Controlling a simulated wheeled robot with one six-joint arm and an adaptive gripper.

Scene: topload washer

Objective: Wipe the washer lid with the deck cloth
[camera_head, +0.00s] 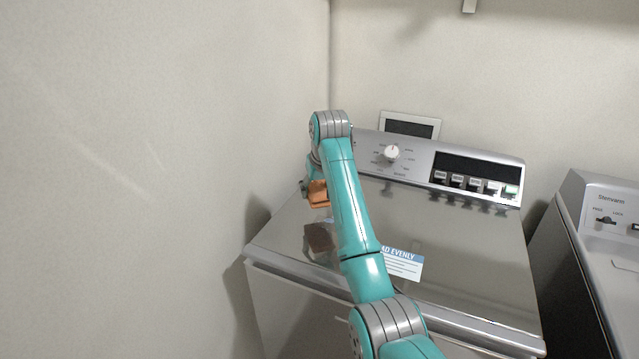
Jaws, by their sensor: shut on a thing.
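The washer lid (465,255) is a shiny grey metal top, closed, in the middle of the head view. My arm reaches across its left part. My gripper (314,190) is at the lid's back left, mostly hidden behind my own arm. It is shut on the orange-brown deck cloth (319,196). The cloth is at or just above the lid; I cannot tell if it touches. A brown patch (320,242) shows on the lid nearer the front; I cannot tell if it is a stain or a reflection.
The control panel with its knob (392,153) and buttons rises behind the lid. A blue and white label (401,263) lies on the lid beside my arm. The wall (160,180) is close on the left. A second machine (607,235) stands at the right.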

